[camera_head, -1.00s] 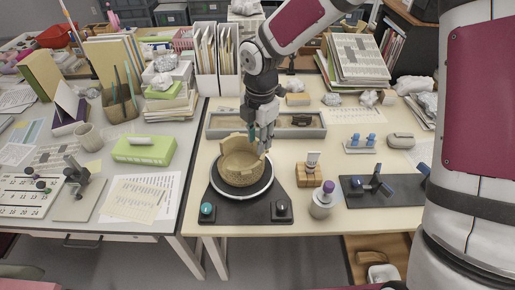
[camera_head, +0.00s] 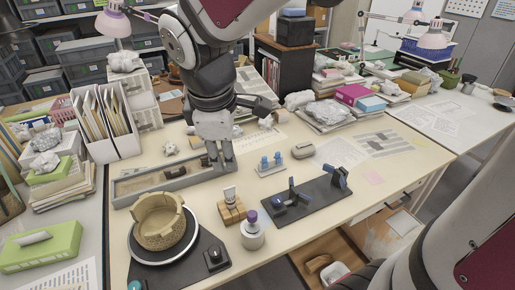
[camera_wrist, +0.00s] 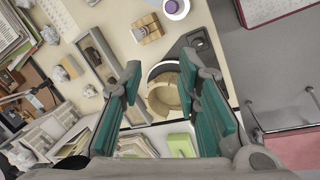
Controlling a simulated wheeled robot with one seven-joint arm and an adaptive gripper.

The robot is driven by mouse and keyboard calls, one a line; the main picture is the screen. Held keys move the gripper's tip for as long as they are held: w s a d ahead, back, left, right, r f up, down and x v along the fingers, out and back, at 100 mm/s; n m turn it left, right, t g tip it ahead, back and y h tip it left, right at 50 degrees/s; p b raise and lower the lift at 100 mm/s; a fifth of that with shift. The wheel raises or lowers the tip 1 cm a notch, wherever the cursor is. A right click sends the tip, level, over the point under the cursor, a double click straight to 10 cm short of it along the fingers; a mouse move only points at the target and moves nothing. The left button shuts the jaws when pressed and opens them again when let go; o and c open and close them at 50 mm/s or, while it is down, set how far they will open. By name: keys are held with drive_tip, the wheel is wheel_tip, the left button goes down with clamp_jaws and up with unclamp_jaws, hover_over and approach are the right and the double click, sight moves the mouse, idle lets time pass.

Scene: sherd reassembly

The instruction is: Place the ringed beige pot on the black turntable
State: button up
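The ringed beige pot (camera_head: 164,222) is a broken-rimmed bowl with a gap in its wall. It sits upright on the round turntable (camera_head: 134,244), which has a black base and a pale edge, at the lower left of the head view. In the wrist view the pot (camera_wrist: 160,100) shows between and beyond the fingers, partly hidden by one finger. My gripper (camera_head: 218,162) is over the grey tray, apart from the pot to its upper right. In the wrist view its teal-padded fingers (camera_wrist: 160,108) are spread wide with nothing between them.
A long grey tray (camera_head: 120,190) holds sherds behind the turntable. A wooden block (camera_head: 231,212), a purple-capped bottle (camera_head: 252,232), a black stand (camera_head: 312,200) and blue clips (camera_head: 270,164) stand to the right. Free tabletop lies further right.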

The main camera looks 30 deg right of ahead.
drive_tip(key=s+d+r+m+t+y, duration=0.1)
drive_tip(key=s+d+r+m, duration=0.1)
drive_tip(key=s+m, duration=0.4)
drive_tip(key=s+d+r+m+t, duration=0.1)
drive_tip(key=s+d+r+m, duration=0.1)
drive_tip(key=s+m, duration=0.4)
drive_tip(key=shift+s+r+y, duration=0.2)
drive_tip(key=shift+s+y, duration=0.2)
drive_tip(key=shift+s, duration=0.25)
idle(0.8)
